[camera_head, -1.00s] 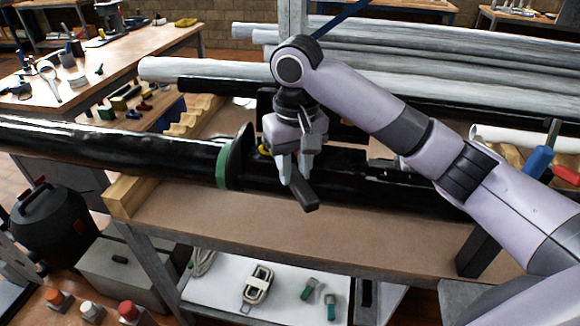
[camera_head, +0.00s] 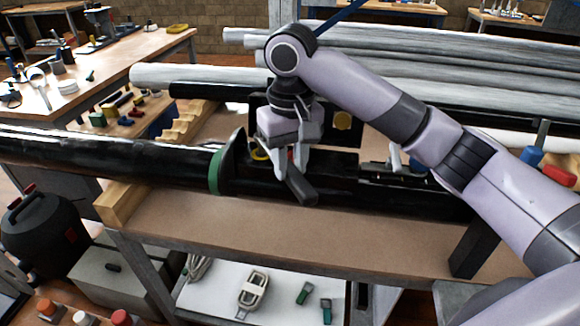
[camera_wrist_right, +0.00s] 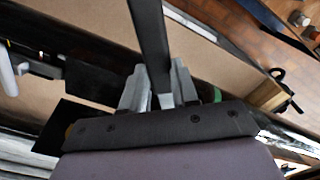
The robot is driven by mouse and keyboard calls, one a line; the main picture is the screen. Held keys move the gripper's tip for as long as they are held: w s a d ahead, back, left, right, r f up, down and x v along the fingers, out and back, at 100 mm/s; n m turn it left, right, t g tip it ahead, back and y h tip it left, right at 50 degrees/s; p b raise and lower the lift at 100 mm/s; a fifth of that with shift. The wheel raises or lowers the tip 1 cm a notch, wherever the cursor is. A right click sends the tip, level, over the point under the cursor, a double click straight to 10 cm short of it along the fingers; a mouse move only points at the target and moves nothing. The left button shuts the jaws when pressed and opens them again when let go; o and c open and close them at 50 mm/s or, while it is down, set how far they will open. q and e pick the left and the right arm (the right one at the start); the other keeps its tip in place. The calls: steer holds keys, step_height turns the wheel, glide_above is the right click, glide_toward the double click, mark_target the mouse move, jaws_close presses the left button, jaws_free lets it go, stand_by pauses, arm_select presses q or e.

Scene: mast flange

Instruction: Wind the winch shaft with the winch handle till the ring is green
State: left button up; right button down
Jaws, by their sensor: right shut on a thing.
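My right gripper (camera_head: 296,160) is shut on the dark winch handle (camera_head: 299,188) in the head view. The handle's flat end sticks out below the fingertips, in front of the black mast. In the right wrist view the handle (camera_wrist_right: 150,40) is a dark bar running up from between the fingers. The winch shaft is not clearly visible behind the gripper. Part of a yellow ring (camera_head: 258,154) shows just left of the fingers. A green band (camera_head: 215,172) edges the mast's round flange. I cannot tell which is the task's ring. My left gripper is not in view.
The long black mast (camera_head: 100,158) lies along the brown bench (camera_head: 200,217). A yellow disc (camera_head: 343,120) is on a dark part behind my arm. Pale poles (camera_head: 200,75) lie behind. A blue-handled tool (camera_head: 533,154) is at right. The bench front is clear.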

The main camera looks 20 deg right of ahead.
steer(key=shift+r, duration=2.1)
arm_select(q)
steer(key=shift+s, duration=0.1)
